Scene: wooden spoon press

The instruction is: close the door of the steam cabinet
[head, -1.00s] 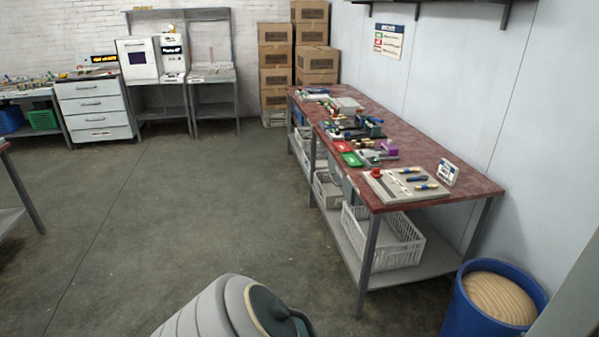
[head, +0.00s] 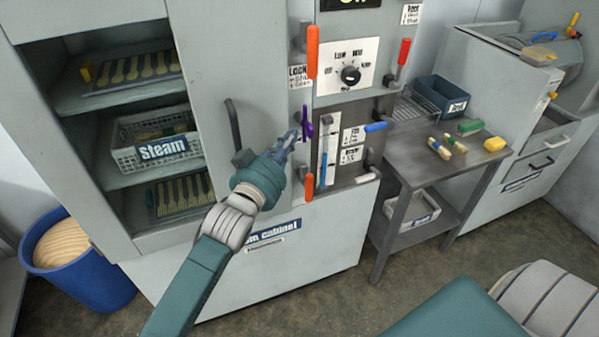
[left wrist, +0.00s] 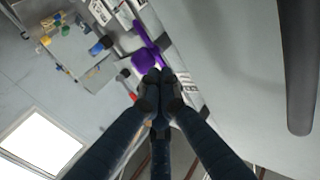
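The steam cabinet (head: 182,240) stands at left in the head view. Its left side is open and shows shelves. A grey panel that looks like its door (head: 205,50) stands right of the opening and carries a dark upright handle (head: 233,126). That handle looms at the right in the left wrist view (left wrist: 298,70). My left gripper (head: 290,142) is right of the handle, beside a purple lever (head: 308,122) on the control panel. In the left wrist view my fingertips (left wrist: 158,82) are together, close to the purple lever (left wrist: 146,62); contact is unclear. My right gripper is out of view.
The control panel has red levers (head: 312,52) and a dial (head: 350,74). A basket labelled Steam (head: 153,138) and trays of spoons sit inside the cabinet. A blue bin (head: 80,268) stands at left. A small table (head: 425,155) stands at right.

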